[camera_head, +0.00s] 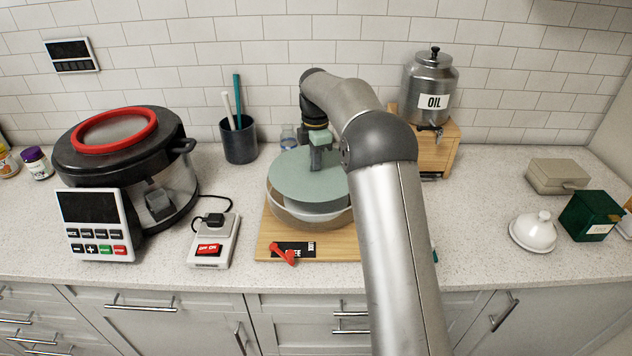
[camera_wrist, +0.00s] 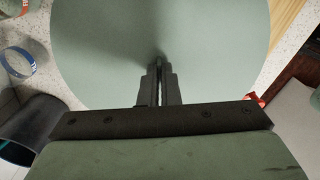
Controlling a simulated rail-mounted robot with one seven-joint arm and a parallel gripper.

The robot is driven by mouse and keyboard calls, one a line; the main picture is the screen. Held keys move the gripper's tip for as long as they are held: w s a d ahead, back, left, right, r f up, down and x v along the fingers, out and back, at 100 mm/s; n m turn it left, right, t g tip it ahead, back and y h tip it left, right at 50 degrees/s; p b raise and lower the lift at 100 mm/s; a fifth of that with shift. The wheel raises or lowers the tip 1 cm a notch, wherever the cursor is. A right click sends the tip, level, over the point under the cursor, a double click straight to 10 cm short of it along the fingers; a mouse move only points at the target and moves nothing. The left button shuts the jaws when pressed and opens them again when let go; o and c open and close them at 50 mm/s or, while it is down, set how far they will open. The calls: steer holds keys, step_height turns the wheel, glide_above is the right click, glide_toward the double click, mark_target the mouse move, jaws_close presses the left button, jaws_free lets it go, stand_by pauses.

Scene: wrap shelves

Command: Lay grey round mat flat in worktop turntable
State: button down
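The grey round mat (camera_head: 292,182) is a flat grey-green disc, roughly level, over a white round dish-like piece (camera_head: 318,215) that I take for the turntable. The mat covers most of it; only its front rim shows, so I cannot tell how far the mat is above it. My gripper (camera_head: 317,167) points down at the mat near its middle. In the wrist view the mat (camera_wrist: 100,50) fills the upper part, and my gripper's fingers (camera_wrist: 160,78) are nearly together against it. They seem shut on a small part of the mat, hidden between them.
A wooden board (camera_head: 345,250) lies beneath, with a red item (camera_head: 283,254) at its front. A cooker (camera_head: 125,160), a scale-like switch box (camera_head: 213,242) and a utensil cup (camera_head: 239,142) stand left.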

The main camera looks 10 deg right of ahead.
mark_target(316, 182)
steer(key=f, duration=0.3)
steer(key=f+p, duration=0.1)
steer(key=f, duration=0.3)
steer(key=shift+s+f+p, duration=0.2)
steer(key=shift+f+p, duration=0.1)
steer(key=shift+f, duration=0.25)
steer(key=shift+f, duration=0.1)
steer(key=c, duration=2.1)
jaws_free()
steer(key=shift+f, duration=0.1)
steer(key=o, duration=0.5)
steer(key=shift+c, duration=0.2)
